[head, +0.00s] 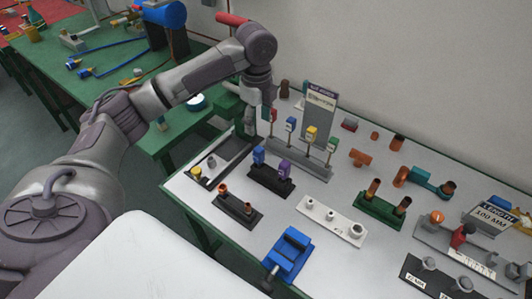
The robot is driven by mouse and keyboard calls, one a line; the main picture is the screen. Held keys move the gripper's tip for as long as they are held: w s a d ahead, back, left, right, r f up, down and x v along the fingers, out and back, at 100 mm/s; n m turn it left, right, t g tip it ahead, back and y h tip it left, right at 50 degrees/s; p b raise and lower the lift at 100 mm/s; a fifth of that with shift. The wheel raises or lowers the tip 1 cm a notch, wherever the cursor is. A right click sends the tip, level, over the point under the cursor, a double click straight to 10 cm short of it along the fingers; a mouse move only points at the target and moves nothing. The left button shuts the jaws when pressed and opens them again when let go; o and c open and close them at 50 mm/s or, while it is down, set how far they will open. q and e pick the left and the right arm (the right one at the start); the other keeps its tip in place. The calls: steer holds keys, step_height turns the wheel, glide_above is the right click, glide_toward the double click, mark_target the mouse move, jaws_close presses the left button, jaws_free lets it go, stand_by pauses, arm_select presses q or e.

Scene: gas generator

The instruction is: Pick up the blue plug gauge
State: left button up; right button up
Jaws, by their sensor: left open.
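My left gripper (247,122) is open and points down above the back left of the white-topped bench. Its fingers are small and partly dark in the head view. A small blue upright piece (258,156) stands beside a purple one (284,167) in a black stand, just below and right of the gripper. Another blue-headed piece (291,124) stands on a thin stem in a grey rack (300,158), with red and yellow heads beside it. I cannot tell for sure which of these two is the blue plug gauge. My gripper appears apart from both.
A grey sign (320,117) stands behind the grey rack. A blue vise (289,254) sits at the front. A dark stand with copper-topped pieces (237,209), a white block (331,221) and a green stand (381,210) fill the middle. Bare white surface lies between them.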

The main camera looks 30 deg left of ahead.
mark_target(259, 149)
arm_select(q)
step_height(259, 149, down, 7)
steer(key=shift+r+p, duration=0.2)
steer(key=shift+p, duration=0.15)
steer(key=shift+f, duration=0.6)
step_height(259, 149, down, 4)
steer(key=shift+s+f+p, duration=0.15)
steer(key=shift+p, duration=0.65)
steer(key=shift+f, duration=0.45)
arm_select(e)
steer(key=shift+s+a+r, duration=0.1)
steer(key=shift+s+r, duration=0.2)
steer(key=shift+r, duration=0.3)
steer(key=shift+s+r, duration=0.25)
steer(key=shift+r, duration=0.3)
arm_select(q)
steer(key=c, duration=1.1)
